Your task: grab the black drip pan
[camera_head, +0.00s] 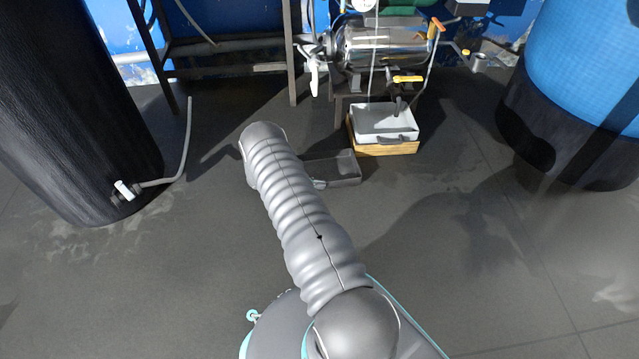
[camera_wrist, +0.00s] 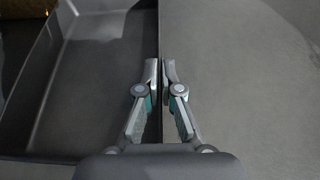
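The black drip pan (camera_head: 347,179) is a shallow, dark rectangular tray on the floor, just right of my arm's far end in the head view. My arm hides its left part. In the wrist view the pan (camera_wrist: 95,100) fills the left side, with one straight side wall running up the middle. My gripper (camera_wrist: 161,72) straddles that wall, one finger inside the pan and one outside. The fingers are closed together with only the thin wall between them. In the head view only a small part of my gripper (camera_head: 319,184) shows at the pan's near edge.
A white tray (camera_head: 372,137) on a wooden block (camera_head: 385,150) stands just behind the pan. A steel tank (camera_head: 380,42) on a frame is beyond. A black tank (camera_head: 65,110) with a hose is left; a blue tank (camera_head: 590,70) is right. The near floor is clear.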

